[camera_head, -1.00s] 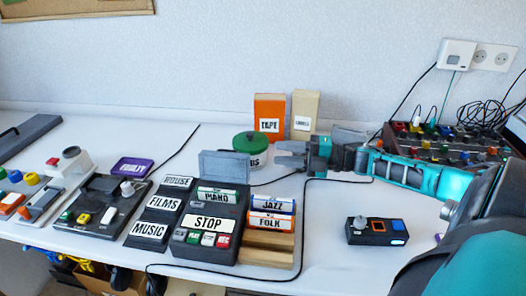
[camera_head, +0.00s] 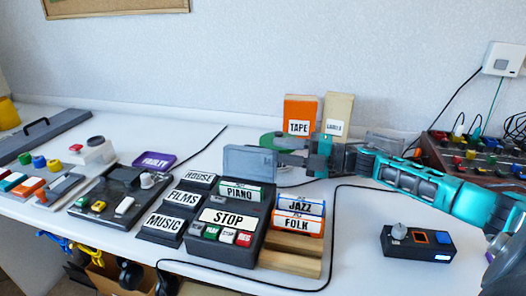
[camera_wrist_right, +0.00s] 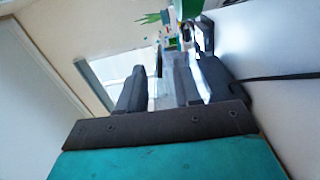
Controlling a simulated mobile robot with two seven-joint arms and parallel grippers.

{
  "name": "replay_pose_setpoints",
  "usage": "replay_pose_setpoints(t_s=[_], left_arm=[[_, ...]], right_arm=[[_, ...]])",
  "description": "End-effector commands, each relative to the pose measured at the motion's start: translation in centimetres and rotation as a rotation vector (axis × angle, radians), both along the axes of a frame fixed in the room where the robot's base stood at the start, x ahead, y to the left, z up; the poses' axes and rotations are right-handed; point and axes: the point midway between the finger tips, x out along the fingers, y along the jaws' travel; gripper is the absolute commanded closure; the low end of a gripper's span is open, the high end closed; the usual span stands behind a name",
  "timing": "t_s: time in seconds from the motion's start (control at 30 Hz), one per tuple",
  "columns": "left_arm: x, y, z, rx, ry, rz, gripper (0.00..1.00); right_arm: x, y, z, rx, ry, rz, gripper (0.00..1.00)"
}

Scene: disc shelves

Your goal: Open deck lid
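The deck (camera_head: 214,243) is a dark box with a STOP label, a PIANO cassette label and a row of small buttons. Its grey, see-through lid (camera_head: 248,163) stands raised at the deck's back edge. My right gripper (camera_head: 283,152) comes in from the right, its fingers at the lid's right edge in the picture; I cannot tell whether they touch it. In the right wrist view the two fingers (camera_wrist_right: 172,85) stand apart, with a pale, see-through shape between them that I cannot identify for sure. My left gripper is not in view.
JAZZ and FOLK cassettes (camera_head: 299,216) sit on a wooden rack right of the deck. MUSIC, FILMS and HOUSE holders (camera_head: 183,200) stand left. A green-lidded jar (camera_head: 269,140) and orange TAPE box (camera_head: 300,112) stand behind. A black control box (camera_head: 418,243) lies at right, beyond a cable.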

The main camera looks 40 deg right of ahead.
Motion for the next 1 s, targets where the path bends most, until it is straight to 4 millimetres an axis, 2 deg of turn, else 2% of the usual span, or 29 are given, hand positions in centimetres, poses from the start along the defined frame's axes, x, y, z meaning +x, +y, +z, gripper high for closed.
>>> replay_pose_setpoints(t_s=[0.2,0.4,0.8,1.0], left_arm=[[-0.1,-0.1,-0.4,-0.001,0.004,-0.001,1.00],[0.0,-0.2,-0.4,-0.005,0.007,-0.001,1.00],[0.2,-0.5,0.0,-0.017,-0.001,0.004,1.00],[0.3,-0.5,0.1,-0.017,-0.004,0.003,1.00]], right_arm=[[2.3,2.0,0.1,0.000,-0.004,0.001,0.66],[3.7,3.2,0.0,0.001,-0.002,0.000,0.66],[4.2,3.6,0.0,0.000,0.000,0.000,0.66],[4.2,3.6,0.0,0.000,0.000,0.000,0.83]])
